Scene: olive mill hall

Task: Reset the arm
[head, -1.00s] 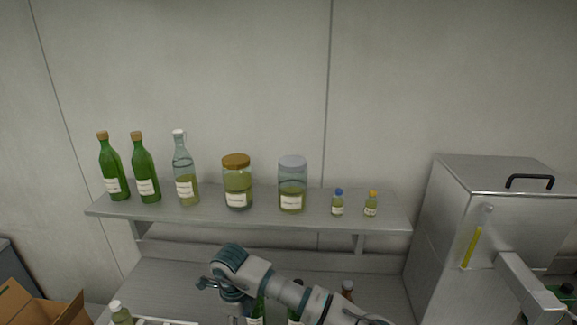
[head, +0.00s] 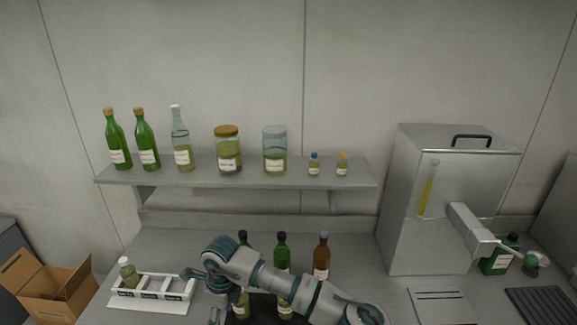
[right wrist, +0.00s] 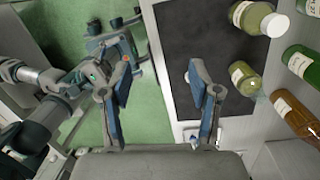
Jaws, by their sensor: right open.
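My right arm (head: 270,277) reaches in from the lower right of the head view, across the front of the bottles on the bench. My right gripper (right wrist: 163,95) is open in the right wrist view. Nothing is between its two fingers, which hang beside the edge of a dark mat (right wrist: 185,40). What looks like my left gripper (right wrist: 115,45) shows over the green floor in the right wrist view. Its opening is unclear.
Green bottles (head: 282,248) and a brown bottle (head: 321,257) stand close behind my right arm. A white rack (head: 152,290) holds a small bottle (head: 128,272) at left. A cardboard box (head: 60,290) is farther left. A shelf (head: 300,182) and a steel machine (head: 415,240) stand behind.

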